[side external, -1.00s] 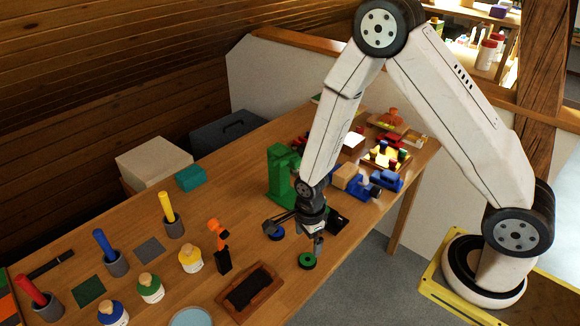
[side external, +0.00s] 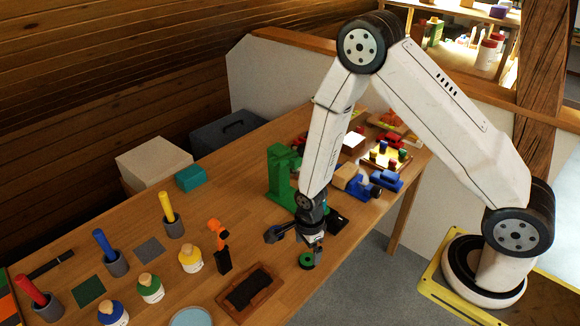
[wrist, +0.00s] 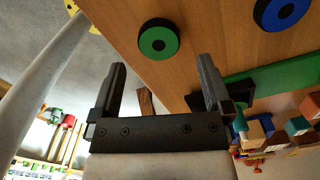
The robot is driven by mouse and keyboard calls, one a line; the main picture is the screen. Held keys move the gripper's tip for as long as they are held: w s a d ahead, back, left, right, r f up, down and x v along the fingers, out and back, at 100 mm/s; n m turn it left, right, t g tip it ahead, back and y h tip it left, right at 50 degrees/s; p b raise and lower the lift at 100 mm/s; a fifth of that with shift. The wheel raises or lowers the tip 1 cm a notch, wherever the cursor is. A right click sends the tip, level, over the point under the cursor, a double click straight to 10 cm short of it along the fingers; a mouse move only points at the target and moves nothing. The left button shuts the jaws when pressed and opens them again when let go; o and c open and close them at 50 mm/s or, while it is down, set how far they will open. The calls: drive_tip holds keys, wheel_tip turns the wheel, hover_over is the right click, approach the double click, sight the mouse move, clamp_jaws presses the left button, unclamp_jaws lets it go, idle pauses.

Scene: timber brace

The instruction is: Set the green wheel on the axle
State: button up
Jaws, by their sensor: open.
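The green wheel (side external: 307,259), a flat disc with a dark hub, lies on the bench near its front edge. It also shows in the wrist view (wrist: 158,40), ahead of the gap between my fingertips. My gripper (side external: 296,238) is open and empty, close to the green wheel in the side view; in the wrist view its two fingers (wrist: 162,68) are spread apart and do not touch the wheel. A blue wheel (wrist: 280,12) lies apart from the green one. I cannot make out the axle clearly; a blue-and-wood toy vehicle (side external: 352,182) stands behind my gripper.
A tall green stand (side external: 280,178) rises behind my gripper. A brown tray (side external: 250,291), an orange-and-black tool (side external: 220,246) and a yellow-topped jar (side external: 191,258) stand to the left. Bare bench lies around the green wheel.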

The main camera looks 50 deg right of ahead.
sight(308, 257)
drive_tip(key=shift+f, duration=2.2)
drive_tip(key=c, duration=1.3)
drive_tip(key=shift+o, duration=0.2)
drive_tip(key=shift+r, duration=0.15)
wheel_tip(308, 257, up, 10)
drive_tip(key=shift+s, duration=0.1)
drive_tip(key=shift+d, duration=0.2)
